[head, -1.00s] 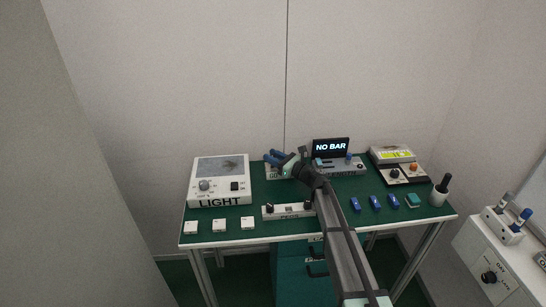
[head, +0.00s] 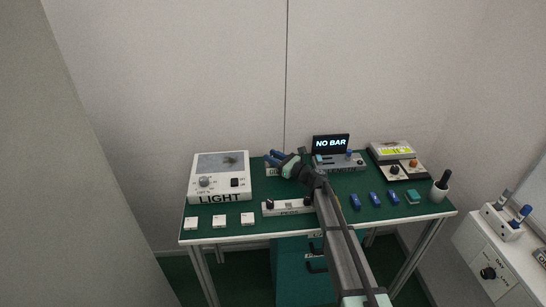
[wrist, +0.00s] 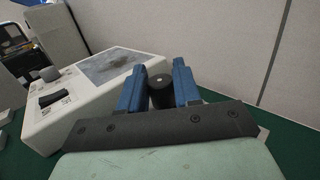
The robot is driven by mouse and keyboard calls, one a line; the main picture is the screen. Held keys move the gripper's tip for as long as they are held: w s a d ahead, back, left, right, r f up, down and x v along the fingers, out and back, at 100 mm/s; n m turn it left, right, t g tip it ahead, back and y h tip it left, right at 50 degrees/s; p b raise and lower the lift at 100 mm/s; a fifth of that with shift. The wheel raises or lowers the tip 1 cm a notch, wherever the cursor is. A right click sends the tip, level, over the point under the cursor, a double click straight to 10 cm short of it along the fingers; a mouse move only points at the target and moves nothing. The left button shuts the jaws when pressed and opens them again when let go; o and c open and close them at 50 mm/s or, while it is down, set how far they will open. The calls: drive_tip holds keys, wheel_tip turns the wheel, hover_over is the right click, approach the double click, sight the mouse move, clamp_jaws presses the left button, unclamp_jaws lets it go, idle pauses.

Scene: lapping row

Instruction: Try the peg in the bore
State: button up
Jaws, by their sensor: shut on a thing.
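My gripper (head: 271,158) is over the back middle of the green bench, its blue fingers pointing left. In the wrist view my gripper (wrist: 157,70) is shut on a dark round peg (wrist: 160,94) with a small pale spot on its top end. The peg's lower part is hidden by my gripper. A pale block (head: 271,172) with lettering lies under and behind my gripper, mostly covered. I cannot make out a bore in it, nor whether the peg touches anything. A white rack (head: 289,208) with dark knobs stands at the front middle.
A white LIGHT box (head: 219,178) stands at the left, close by the fingers in the wrist view.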

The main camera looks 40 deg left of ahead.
drive_tip(key=o, duration=1.1)
drive_tip(key=shift+f, duration=0.1)
wheel_tip(320, 180, up, 10)
drive_tip(key=shift+r, duration=0.1)
idle(0.3)
